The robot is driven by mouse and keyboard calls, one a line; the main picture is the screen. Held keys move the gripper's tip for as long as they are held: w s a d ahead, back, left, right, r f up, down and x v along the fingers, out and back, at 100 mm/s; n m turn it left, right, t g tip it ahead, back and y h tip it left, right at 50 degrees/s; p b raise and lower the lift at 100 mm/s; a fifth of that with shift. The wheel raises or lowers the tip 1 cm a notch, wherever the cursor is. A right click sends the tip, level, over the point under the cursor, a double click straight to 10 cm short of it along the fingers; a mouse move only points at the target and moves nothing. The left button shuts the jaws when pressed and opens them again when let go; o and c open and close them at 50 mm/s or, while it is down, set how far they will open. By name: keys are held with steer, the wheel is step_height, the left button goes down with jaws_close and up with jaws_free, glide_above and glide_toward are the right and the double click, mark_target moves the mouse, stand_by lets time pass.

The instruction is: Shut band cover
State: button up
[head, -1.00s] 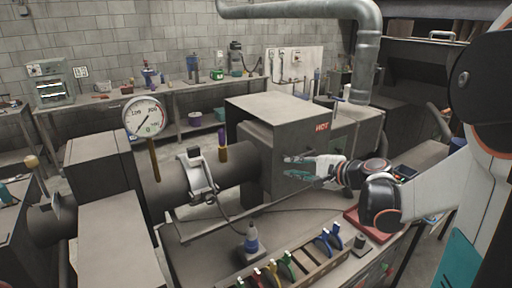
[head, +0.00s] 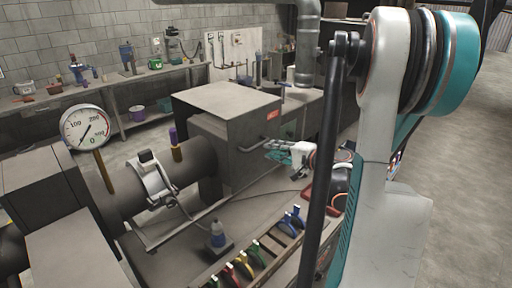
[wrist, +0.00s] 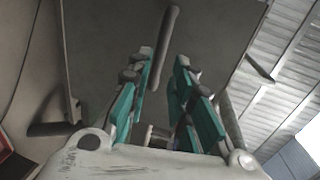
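A grey box (head: 228,110) with a red HOT label stands over the far end of a dark horizontal tube (head: 125,197). A white band clamp (head: 152,180) with a dark block on top sits around the tube. I cannot tell for certain which part is the band cover. My gripper (head: 268,150) is beside the box's right face in the head view, well apart from the white clamp.
A pressure gauge (head: 84,127) stands on the left. My arm fills the right of the head view. Open floor (head: 460,200) lies at far right.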

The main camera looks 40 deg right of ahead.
mark_target(259, 146)
steer(key=x, duration=0.8)
steer(key=shift+w, duration=0.2)
jaws_close()
